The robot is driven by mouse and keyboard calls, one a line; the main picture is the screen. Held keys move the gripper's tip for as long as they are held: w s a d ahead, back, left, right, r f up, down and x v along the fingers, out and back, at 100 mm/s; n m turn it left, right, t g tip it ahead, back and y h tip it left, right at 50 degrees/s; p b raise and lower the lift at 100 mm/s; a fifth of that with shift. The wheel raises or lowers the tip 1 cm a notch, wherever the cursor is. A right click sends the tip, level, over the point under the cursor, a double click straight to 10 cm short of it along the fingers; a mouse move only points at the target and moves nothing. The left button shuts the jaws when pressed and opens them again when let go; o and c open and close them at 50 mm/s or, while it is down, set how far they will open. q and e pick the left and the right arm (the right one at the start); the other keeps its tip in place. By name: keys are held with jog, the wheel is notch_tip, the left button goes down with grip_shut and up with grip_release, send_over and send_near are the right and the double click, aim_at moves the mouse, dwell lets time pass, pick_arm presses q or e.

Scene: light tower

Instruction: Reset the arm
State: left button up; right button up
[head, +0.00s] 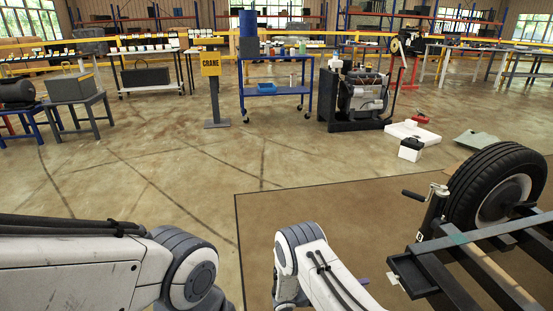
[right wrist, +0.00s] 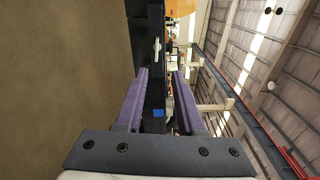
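My right arm (head: 318,275) reaches forward at the bottom middle of the head view, its white links bent. Only a small purple piece of my right gripper (head: 363,281) shows beside it. In the right wrist view, my right gripper (right wrist: 161,75) has its two purple fingers apart, with nothing held between them. A dark beam with a pale handle shows behind the fingers. My left arm (head: 110,265) lies across the lower left of the head view. Its gripper is out of view.
A black trailer frame (head: 480,270) with a wheel (head: 495,188) and a hand crank stands close at the right. A brown mat (head: 300,205) lies in front. An engine (head: 365,97), a blue cart (head: 275,90), a CRANE sign (head: 210,64) and tables stand farther back. The middle floor is clear.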

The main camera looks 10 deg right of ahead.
jog(key=s+a+r+m+g+y, duration=0.2)
jog(key=s+a+r+m+y, duration=0.2)
jog(key=a+r+m, duration=0.3)
jog(key=s+a+r+m+g+y, duration=0.1)
jog(key=s+a+r+m+y, duration=0.2)
jog(key=a+r+m, duration=0.4)
jog(key=s+a+r+m+t+y, duration=0.1)
jog(key=s+a+r+m+y, duration=0.35)
jog(key=s, duration=0.25)
jog(key=s+a+r+m+y, duration=0.3)
jog(key=s+m+y, duration=0.1)
jog(key=s+m, duration=0.15)
jog(key=s+a+r+m+t+y, duration=0.1)
jog(key=s+a+r+m+y, duration=0.3)
jog(key=s, duration=0.3)
notch_tip(320, 180, up, 35)
jog(key=p, duration=3.5)
jog(key=shift+r+h+p, duration=0.2)
jog(key=shift+h+p, duration=0.15)
